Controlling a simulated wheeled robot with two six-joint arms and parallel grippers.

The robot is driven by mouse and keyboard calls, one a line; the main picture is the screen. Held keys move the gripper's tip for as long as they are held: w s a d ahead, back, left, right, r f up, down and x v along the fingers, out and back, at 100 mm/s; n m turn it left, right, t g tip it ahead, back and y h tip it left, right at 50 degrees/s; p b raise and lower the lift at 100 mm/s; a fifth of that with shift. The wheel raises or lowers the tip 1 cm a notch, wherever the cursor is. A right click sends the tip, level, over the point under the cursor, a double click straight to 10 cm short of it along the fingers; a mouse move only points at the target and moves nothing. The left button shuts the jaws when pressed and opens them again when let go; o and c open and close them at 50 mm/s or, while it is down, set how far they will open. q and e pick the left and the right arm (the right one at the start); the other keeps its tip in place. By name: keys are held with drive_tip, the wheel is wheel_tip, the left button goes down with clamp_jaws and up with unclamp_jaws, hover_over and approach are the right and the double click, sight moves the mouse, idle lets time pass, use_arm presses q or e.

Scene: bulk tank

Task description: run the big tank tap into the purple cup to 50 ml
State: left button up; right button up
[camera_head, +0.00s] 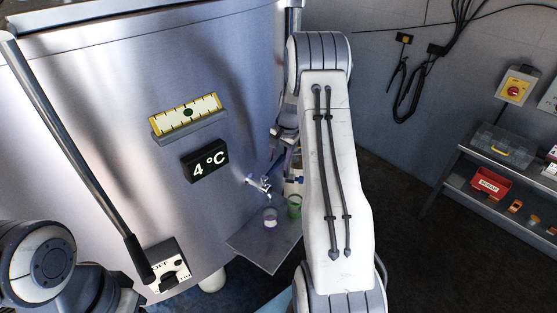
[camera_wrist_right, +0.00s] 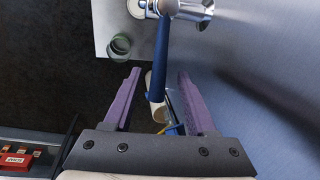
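The big tank tap (camera_head: 262,184) sticks out low on the steel tank wall; it also shows at the top of the right wrist view (camera_wrist_right: 197,10). A small purple-tinted cup (camera_head: 270,218) stands on the steel shelf below its spout. The fill level is too small to read. In the right wrist view, a cup edge (camera_wrist_right: 135,8) shows beside the tap, cut off at the top. My right gripper (camera_wrist_right: 159,73) is open. A blue lever (camera_wrist_right: 160,60) shows between its purple fingers, with gaps on both sides. My left gripper is out of view.
A green cup (camera_head: 295,206) stands right of the purple one on the shelf (camera_head: 258,248). A 4 °C sign (camera_head: 205,161), a yellow gauge (camera_head: 187,115) and a switch box (camera_head: 170,268) are on the tank. A rack with a red bin (camera_head: 490,185) stands far right.

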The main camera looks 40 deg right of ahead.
wheel_tip(320, 180, up, 10)
drive_tip(key=s+b, duration=0.2)
drive_tip(key=shift+d+r+b, duration=0.15)
drive_tip(key=shift+d+b, duration=0.25)
idle(0.4)
drive_tip(key=s+a+f+n, duration=0.3)
drive_tip(key=s+a+n, duration=0.45)
drive_tip(key=a, duration=0.55)
drive_tip(key=s+a+f+n, duration=0.2)
drive_tip(key=s+a+n, duration=0.55)
drive_tip(key=a, duration=0.55)
drive_tip(key=s+a+r+n+g, duration=0.1)
drive_tip(key=s+a+r+n, duration=0.1)
drive_tip(key=s+a, duration=0.4)
drive_tip(key=s+a+r+n+g+b, duration=0.1)
drive_tip(key=s+a+r+n, duration=0.1)
drive_tip(key=s+a+n, duration=0.2)
drive_tip(key=s+a, duration=0.2)
drive_tip(key=s, duration=0.2)
drive_tip(key=shift+a+b, duration=0.3)
drive_tip(key=shift+a, duration=0.05)
drive_tip(key=shift+c, duration=0.6)
